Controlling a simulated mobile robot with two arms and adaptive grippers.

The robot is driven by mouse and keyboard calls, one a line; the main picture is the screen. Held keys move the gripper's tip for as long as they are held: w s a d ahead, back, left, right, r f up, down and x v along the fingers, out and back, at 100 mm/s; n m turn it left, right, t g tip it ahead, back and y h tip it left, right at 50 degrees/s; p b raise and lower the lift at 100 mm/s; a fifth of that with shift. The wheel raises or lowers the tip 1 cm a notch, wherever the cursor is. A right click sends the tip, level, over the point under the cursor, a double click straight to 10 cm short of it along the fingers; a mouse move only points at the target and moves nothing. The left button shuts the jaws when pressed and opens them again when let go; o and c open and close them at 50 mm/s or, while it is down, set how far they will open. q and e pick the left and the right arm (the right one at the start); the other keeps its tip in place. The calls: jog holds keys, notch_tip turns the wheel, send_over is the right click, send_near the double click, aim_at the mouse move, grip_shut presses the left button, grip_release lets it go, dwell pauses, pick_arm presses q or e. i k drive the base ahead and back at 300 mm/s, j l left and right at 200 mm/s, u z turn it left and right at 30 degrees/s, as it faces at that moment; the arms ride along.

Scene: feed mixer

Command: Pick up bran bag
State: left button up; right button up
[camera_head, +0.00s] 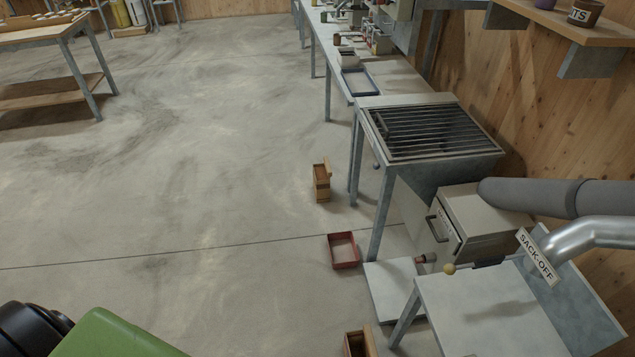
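I cannot make out a bag that is clearly the bran bag. Far off at the top left, a yellowish sack-like shape (120,13) and a pale one (136,12) stand near the wall, too small to read. Neither of my grippers shows in the head view.
A red tray (343,251) and a wooden box (321,182) lie on the floor. A wooden-topped table (45,36) stands far left. The middle floor is clear.

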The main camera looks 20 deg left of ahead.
aim_at(323, 173)
jog(key=j+z, duration=0.4)
jog(key=j, duration=1.15)
